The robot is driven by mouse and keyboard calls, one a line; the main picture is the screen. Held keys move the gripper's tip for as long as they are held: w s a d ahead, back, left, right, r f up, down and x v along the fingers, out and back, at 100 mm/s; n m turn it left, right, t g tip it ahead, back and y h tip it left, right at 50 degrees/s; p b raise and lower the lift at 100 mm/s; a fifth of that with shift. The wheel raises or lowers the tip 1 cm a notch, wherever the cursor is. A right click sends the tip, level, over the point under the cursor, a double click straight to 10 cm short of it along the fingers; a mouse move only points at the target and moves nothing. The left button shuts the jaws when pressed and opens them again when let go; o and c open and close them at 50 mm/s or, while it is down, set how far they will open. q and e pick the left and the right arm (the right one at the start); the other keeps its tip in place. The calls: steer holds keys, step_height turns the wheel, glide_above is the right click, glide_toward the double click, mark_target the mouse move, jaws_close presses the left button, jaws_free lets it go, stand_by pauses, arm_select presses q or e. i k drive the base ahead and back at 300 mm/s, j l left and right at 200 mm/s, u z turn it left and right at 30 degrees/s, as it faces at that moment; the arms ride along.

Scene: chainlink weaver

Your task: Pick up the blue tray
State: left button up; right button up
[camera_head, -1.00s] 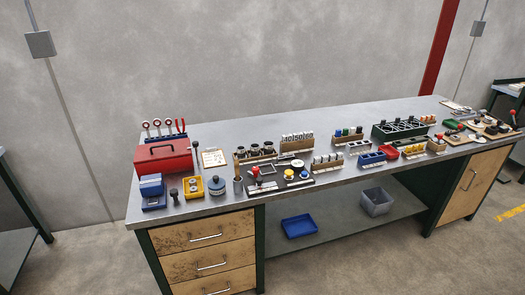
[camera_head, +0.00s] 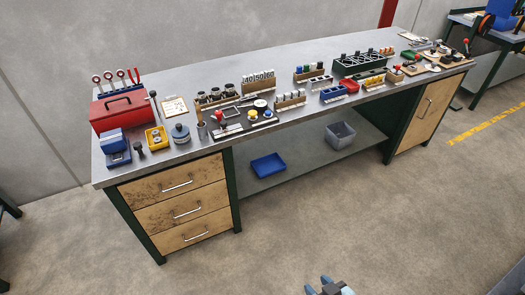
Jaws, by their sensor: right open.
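The blue tray (camera_head: 268,166) is a shallow, empty-looking open tray. It rests on the grey lower shelf under the workbench, just right of the drawers. My right gripper (camera_head: 325,283) shows at the bottom edge, its fingers apart with nothing seen between them. It is well short of the bench and apart from the tray. My left gripper is not in the picture.
A grey bin (camera_head: 340,136) stands on the lower shelf (camera_head: 300,165) to the right of the tray. The workbench top (camera_head: 215,72) above is crowded with tools, including a red toolbox (camera_head: 119,111). Wooden drawers (camera_head: 175,184) close the left side. The floor in front is clear.

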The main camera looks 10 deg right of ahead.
mark_target(267, 166)
steer(key=u, duration=0.3)
steer(key=i+l+u, duration=0.15)
steer(key=u, duration=0.15)
steer(key=l+u, duration=0.3)
steer(key=i+l+u, duration=0.1)
steer(key=l+u, duration=0.15)
steer(key=l, duration=0.2)
steer(key=l+u, duration=0.15)
steer(key=l, duration=0.4)
steer(key=i+l+u, duration=0.15)
steer(key=l, duration=0.4)
steer(key=l+u, duration=0.1)
steer(key=l, duration=2)
